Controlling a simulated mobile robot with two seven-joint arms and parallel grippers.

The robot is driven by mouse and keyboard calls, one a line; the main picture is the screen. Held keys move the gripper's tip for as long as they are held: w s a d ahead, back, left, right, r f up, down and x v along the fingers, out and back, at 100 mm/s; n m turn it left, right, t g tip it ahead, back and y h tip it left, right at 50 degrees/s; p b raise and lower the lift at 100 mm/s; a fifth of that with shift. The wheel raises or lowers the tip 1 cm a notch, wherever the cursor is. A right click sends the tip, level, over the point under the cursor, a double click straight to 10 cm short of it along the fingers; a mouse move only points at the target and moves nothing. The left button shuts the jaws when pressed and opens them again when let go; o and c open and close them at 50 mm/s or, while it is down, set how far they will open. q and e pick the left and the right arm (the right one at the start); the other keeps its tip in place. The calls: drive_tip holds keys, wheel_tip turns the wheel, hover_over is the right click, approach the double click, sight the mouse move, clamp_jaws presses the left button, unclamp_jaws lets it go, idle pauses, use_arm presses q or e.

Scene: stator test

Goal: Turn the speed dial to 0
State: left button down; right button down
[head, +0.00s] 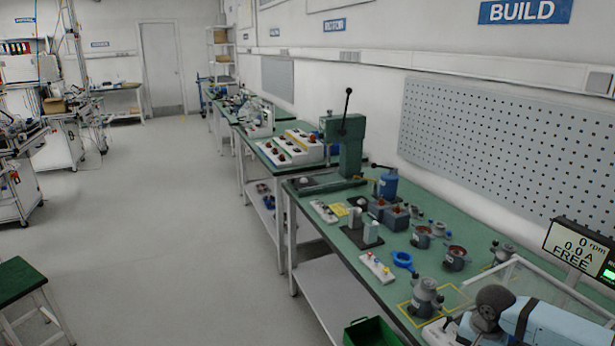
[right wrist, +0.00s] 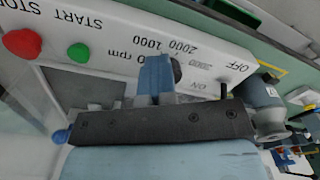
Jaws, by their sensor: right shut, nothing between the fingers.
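The white control box (right wrist: 110,38) fills much of the right wrist view, its lettering upside down. The dark speed dial (right wrist: 177,71) shows only as a sliver, with markings including 1000, 2000 and rpm around it. My right gripper (right wrist: 155,68) is shut and empty, its blue fingers over the dial and hiding most of it. I cannot tell whether they touch it, nor where the dial points. In the head view a corner of the box (head: 438,333) shows below my right arm. The display (head: 579,248) reads 0 rpm, 0.0 A, FREE. My left gripper is not in view.
A green START button (right wrist: 78,52) and red STOP button (right wrist: 22,43) are on the box, with OFF and ON lettering opposite. A grey motor assembly (head: 425,298) stands beside the box on the green bench (head: 340,262). A clear guard (head: 545,285) stands behind.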

drive_tip(key=shift+s+d+f, duration=0.2)
drive_tip(key=shift+s+f, duration=0.4)
drive_tip(key=shift+f, duration=0.1)
drive_tip(key=shift+s+a, duration=0.1)
drive_tip(key=shift+s, duration=0.15)
drive_tip(key=shift+w+a+r+p, duration=0.15)
drive_tip(key=shift+r+p, duration=0.45)
drive_tip(key=shift+r, duration=1)
drive_tip(key=shift+w+d+r+p, duration=0.1)
drive_tip(key=shift+r+p, duration=0.5)
drive_tip(key=shift+r, duration=0.95)
